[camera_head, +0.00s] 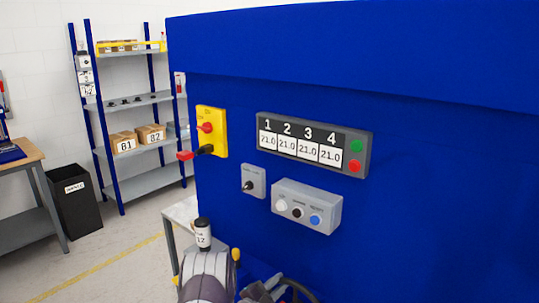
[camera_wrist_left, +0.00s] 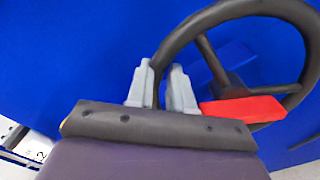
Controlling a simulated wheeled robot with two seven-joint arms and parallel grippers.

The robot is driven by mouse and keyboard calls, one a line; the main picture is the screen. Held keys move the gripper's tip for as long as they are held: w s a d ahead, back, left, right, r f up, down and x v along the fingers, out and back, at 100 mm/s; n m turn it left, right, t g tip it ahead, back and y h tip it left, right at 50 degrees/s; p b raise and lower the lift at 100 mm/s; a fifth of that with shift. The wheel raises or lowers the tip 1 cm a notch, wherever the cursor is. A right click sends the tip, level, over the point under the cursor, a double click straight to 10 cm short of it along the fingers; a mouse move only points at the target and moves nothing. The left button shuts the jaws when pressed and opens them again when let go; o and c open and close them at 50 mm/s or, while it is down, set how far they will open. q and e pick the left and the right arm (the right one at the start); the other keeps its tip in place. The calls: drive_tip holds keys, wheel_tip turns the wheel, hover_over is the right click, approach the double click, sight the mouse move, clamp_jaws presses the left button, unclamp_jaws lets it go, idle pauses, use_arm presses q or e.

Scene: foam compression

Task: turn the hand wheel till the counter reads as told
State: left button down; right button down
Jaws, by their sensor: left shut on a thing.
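The dark hand wheel (camera_wrist_left: 238,10) fills the upper right of the left wrist view; only the top of its rim (camera_head: 304,289) shows at the bottom of the head view. My left gripper (camera_wrist_left: 161,72) is shut on the left side of the wheel's rim, one grey finger on each side. In the head view my left gripper (camera_head: 266,288) is at the bottom edge, partly cut off. The counter (camera_head: 313,145) on the blue machine has displays numbered 1 to 3 and one more; they appear to read 21.0, the first less clearly. My right gripper is out of view.
A red part (camera_wrist_left: 243,109) lies by the wheel's lower spokes. The blue machine (camera_head: 400,230) carries a yellow switch box (camera_head: 211,120) and a grey button box (camera_head: 307,208). A labelled bottle (camera_head: 203,236) stands on a small table. Shelving (camera_head: 137,105) and a black bin (camera_head: 75,202) are at left.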

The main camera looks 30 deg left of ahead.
use_arm(q)
drive_tip(key=shift+w+a+r, duration=0.1)
drive_tip(key=shift+a+r, duration=0.3)
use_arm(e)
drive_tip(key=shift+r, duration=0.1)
use_arm(q)
drive_tip(key=shift+a+f+n, duration=0.4)
drive_tip(key=shift+f+n, duration=0.05)
drive_tip(key=shift+n, duration=0.4)
drive_tip(key=shift+a+f+n, duration=0.35)
drive_tip(key=shift+f+n, duration=0.05)
drive_tip(key=shift+n, duration=0.45)
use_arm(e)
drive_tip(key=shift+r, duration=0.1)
use_arm(q)
drive_tip(key=c, duration=0.9)
unclamp_jaws()
drive_tip(key=shift+a, duration=0.1)
drive_tip(key=o, duration=0.8)
drive_tip(key=shift+s, duration=0.45)
drive_tip(key=shift+w+d+f, duration=0.15)
drive_tip(key=shift+d+f, duration=0.1)
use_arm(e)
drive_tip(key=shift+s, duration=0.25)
